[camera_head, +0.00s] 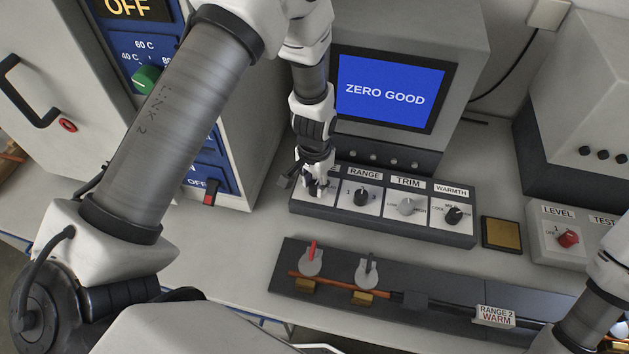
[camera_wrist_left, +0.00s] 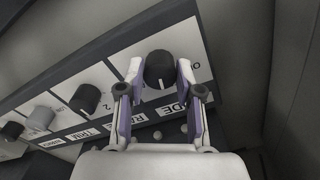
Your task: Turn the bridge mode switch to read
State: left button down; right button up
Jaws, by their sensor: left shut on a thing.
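The mode switch (camera_wrist_left: 159,68) is a black round knob with a white pointer line. It sits at the left end of the control panel (camera_head: 390,229) in the head view, where my gripper covers it. My left gripper (camera_head: 316,187) is shut on this knob. In the wrist view its two fingers (camera_wrist_left: 160,80) stand on either side of the knob. The pointer line points down in that picture, toward a partly hidden label ending in "DE". A "0" mark shows beside the knob; other position marks are hidden. The screen (camera_head: 390,90) reads "ZERO GOOD".
The RANGE knob (camera_head: 361,197), TRIM knob (camera_head: 407,206) and WARMTH knob (camera_head: 454,215) sit to the right on the panel. A dark cable fixture (camera_head: 283,273) with a red-lever clamp (camera_head: 312,255) lies in front. A LEVEL knob box (camera_head: 549,250) stands farther right.

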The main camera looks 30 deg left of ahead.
aim_at(316, 185)
pick_arm(q)
jog(key=m, duration=0.4)
jog(key=shift+s+f+m, duration=0.2)
jog(key=shift+f+m, duration=0.05)
jog(key=shift+m, duration=0.05)
jog(key=m, duration=0.4)
jog(key=shift+m, duration=0.4)
jog(key=c, duration=0.8)
grip_release()
jog(key=shift+c, duration=0.2)
jog(key=shift+o, duration=0.4)
jog(key=shift+w, duration=0.25)
jog(key=shift+r, duration=0.6)
notch_tip(316, 185, up, 11)
